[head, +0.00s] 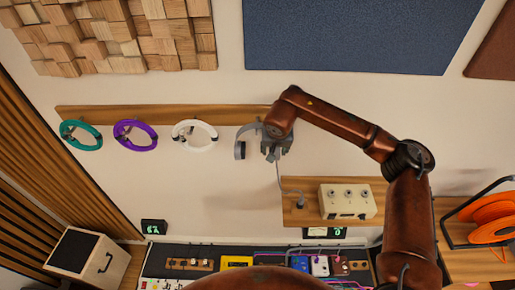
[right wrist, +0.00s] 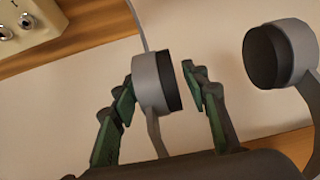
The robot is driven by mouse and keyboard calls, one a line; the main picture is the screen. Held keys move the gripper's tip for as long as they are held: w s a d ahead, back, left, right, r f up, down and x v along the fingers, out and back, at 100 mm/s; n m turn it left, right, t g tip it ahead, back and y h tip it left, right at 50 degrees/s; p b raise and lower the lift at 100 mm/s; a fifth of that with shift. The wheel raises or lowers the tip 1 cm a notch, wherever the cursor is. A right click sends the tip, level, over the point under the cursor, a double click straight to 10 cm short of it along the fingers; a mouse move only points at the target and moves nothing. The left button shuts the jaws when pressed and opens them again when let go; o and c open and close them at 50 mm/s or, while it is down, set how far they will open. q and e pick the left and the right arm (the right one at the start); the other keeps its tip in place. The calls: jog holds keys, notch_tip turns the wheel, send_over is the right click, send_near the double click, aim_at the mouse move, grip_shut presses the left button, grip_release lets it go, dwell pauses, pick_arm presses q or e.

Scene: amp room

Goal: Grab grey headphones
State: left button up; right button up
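The grey headphones (head: 240,149) hang at the right end of the wooden wall rail in the head view, partly hidden behind my right gripper (head: 276,148). In the right wrist view, one grey ear cup with a dark pad (right wrist: 152,84) lies between the green-grey fingers of my right gripper (right wrist: 158,88). The left finger overlaps the cup's edge. A small gap shows between the pad and the right finger, so the gripper looks open around the cup. The other ear cup (right wrist: 284,54) is outside the fingers to the right. My left gripper is not in view.
Teal (head: 80,135), purple (head: 135,135) and white headphones (head: 194,134) hang along the rail (head: 95,112). Below right, a wooden shelf (head: 300,215) holds a cream box with knobs (head: 347,201). A grey cable runs down to this shelf. A pedal-covered bench lies below.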

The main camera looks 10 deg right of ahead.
grip_shut()
jog(key=shift+r, duration=0.1)
dwell(0.4)
